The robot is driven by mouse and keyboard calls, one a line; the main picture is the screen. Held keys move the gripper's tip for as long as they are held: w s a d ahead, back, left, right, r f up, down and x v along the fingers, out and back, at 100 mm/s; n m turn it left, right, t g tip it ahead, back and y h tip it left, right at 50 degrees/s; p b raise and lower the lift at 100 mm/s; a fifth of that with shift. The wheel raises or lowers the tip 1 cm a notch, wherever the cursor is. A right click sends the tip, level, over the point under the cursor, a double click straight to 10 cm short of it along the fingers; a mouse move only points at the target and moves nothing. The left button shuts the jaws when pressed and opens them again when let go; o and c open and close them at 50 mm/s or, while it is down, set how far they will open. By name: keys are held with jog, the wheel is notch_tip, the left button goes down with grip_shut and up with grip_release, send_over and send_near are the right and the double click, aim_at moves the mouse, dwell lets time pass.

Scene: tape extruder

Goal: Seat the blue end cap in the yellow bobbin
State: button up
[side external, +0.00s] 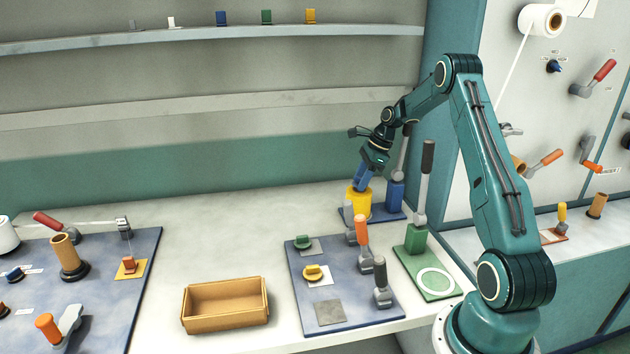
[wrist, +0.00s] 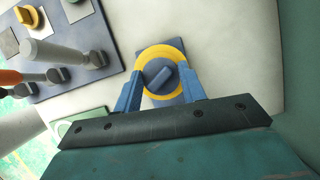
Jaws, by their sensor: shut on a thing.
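The yellow bobbin (side external: 358,206) stands upright on a blue base at the back right of the counter. In the wrist view its yellow rim (wrist: 160,50) forms a ring around the blue end cap (wrist: 158,76), a dark blue-grey disc with a raised bar. My gripper (side external: 361,187) points down at the top of the bobbin. In the wrist view its two blue fingers (wrist: 160,72) lie on either side of the cap, shut on it. The cap is hidden by the fingers in the side view, and I cannot tell how deep it sits.
A blue block with an upright grey lever (side external: 396,195) stands close right of the bobbin. A green lever stand (side external: 416,238) is nearer the front. A blue board (side external: 345,262) with knobs and levers lies in front. An empty wooden tray (side external: 226,318) is left of it. The counter behind the tray is clear.

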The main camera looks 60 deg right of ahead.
jog(key=shift+f, duration=0.45)
jog(key=shift+r, duration=0.5)
dwell(0.5)
jog(key=shift+a, duration=0.1)
dwell(0.4)
jog(key=shift+f, duration=0.55)
dwell(1.2)
jog(key=shift+r, duration=0.5)
dwell(0.5)
